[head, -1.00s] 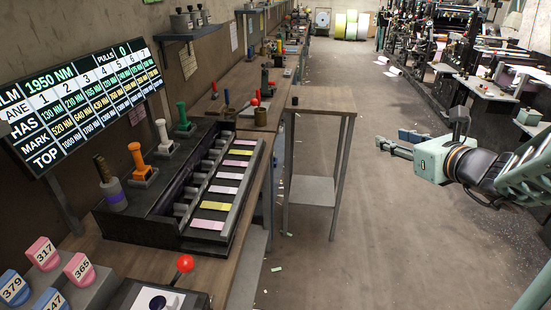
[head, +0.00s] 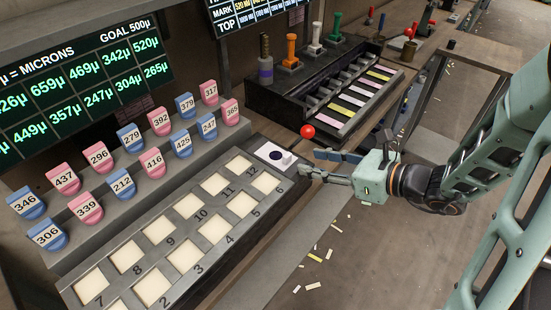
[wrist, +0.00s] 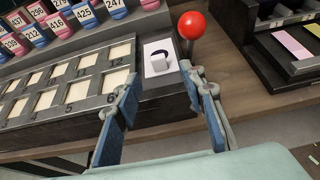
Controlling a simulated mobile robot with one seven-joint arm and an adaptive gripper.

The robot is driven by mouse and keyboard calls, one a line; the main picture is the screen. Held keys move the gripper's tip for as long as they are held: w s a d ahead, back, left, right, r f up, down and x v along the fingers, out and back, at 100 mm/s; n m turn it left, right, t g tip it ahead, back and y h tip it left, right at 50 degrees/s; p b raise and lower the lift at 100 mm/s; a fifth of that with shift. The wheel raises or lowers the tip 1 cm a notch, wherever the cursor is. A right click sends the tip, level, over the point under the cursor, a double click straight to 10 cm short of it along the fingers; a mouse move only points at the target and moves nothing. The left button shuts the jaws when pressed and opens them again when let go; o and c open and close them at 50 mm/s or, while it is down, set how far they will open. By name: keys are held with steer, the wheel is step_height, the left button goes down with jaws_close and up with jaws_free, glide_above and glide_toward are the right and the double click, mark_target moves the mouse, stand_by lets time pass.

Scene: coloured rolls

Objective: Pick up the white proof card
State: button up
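The white proof card (head: 270,152), with a dark round mark, lies at the far right end of the numbered panel. A small pale block stands at its edge. The card also shows in the wrist view (wrist: 151,47), ahead of my gripper and a little left of the middle, with the block hiding part of its mark. My gripper (head: 312,163) is just right of the card, at the bench edge. In the wrist view its two blue-padded fingers (wrist: 158,82) are wide apart with nothing between them. The gripper is not touching the card.
A red ball-topped lever (head: 307,131) stands close behind the card and the fingers. The panel (head: 205,217) has numbered pale windows. Pink and blue numbered blocks (head: 183,144) stand on steps behind it. A dark rack (head: 345,105) of coloured strips is farther back.

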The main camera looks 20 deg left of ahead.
mark_target(290, 157)
steer(key=x, duration=0.7)
steer(key=shift+a+f, duration=0.2)
steer(key=shift+a, duration=0.05)
steer(key=shift+c, duration=0.5)
steer(key=c, duration=0.8)
steer(key=shift+r, duration=0.1)
